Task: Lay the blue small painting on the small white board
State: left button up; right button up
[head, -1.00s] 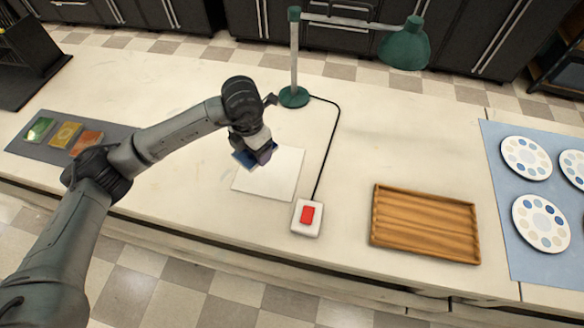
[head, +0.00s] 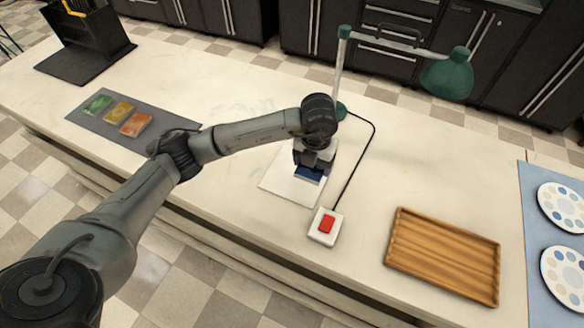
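The blue small painting (head: 308,174) is at the fingers of my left gripper (head: 311,167), over the small white board (head: 283,186). The gripper appears shut on the painting, pointing down. The board lies flat on the pale counter, and its upper part is hidden behind my arm and gripper. I cannot tell whether the painting touches the board. My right gripper is not in view.
A switch box with a red button (head: 326,226) is just right of the board, its cable running to the green lamp (head: 446,77). A grey mat (head: 171,121) with green, yellow and orange paintings lies left. A wooden tray (head: 444,256) and a blue mat (head: 536,218) with palettes are right.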

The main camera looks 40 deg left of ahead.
pick_arm(q)
send_over(288, 172)
notch_tip(288, 172, down, 5)
jog(key=shift+w+r, duration=0.1)
jog(key=shift+f+b, duration=0.35)
jog(key=shift+f, duration=1.65)
jog(key=shift+f, duration=0.15)
jog(key=o, duration=0.9)
notch_tip(288, 172, up, 12)
jog(key=p, duration=0.1)
